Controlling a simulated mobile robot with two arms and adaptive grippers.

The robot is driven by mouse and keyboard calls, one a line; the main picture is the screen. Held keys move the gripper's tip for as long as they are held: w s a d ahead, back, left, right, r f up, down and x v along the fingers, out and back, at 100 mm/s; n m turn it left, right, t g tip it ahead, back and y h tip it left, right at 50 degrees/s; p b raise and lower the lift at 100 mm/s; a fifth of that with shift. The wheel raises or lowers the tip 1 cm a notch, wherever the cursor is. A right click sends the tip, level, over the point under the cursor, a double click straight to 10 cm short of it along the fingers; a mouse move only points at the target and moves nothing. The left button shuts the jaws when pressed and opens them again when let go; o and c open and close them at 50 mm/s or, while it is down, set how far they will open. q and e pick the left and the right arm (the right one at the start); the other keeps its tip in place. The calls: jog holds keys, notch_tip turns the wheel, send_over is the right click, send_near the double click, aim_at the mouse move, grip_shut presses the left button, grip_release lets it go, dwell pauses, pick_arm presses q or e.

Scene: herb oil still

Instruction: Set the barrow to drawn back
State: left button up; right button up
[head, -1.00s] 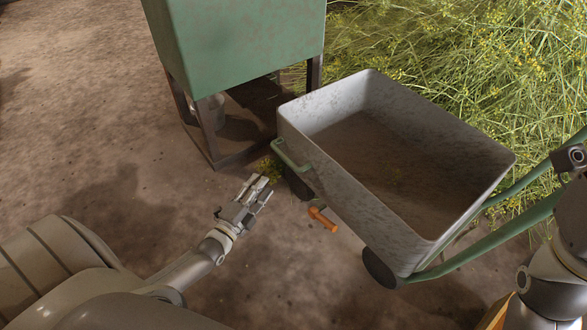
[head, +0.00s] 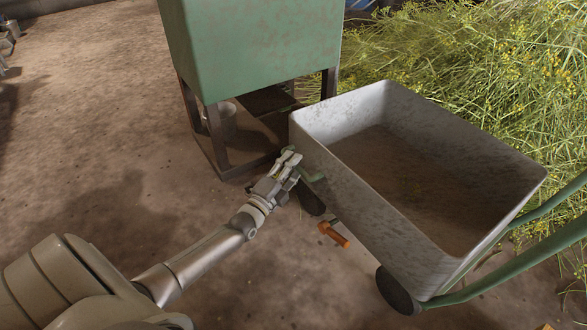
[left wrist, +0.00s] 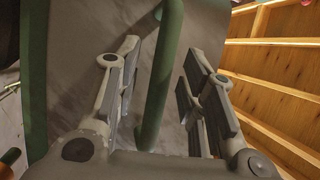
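The barrow (head: 360,190) is a grey, worn metal tray on dark wheels, with long green handles (head: 530,255) running off to the right. A small green grab bar (head: 313,175) sits on its near left end, partly hidden by my gripper. My left gripper (head: 291,162) is at that bar. In the left wrist view the green bar (left wrist: 160,85) runs between the two spread fingers of the gripper (left wrist: 165,72), with a gap on both sides. The fingers are open and not closed on it. My right gripper is out of view.
An orange-gripped lever (head: 335,235) sticks out low beside the barrow. A green box on a dark metal stand (head: 250,50) is close behind the gripper. Cut yellow-flowered herbs (head: 460,70) lie beyond the barrow. Bare ground on the left is clear. Wooden shelving (left wrist: 275,60) shows in the wrist view.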

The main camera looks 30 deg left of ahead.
pick_arm(q)
jog(key=shift+w+r, duration=0.1)
jog(key=shift+w, duration=0.45)
grip_shut()
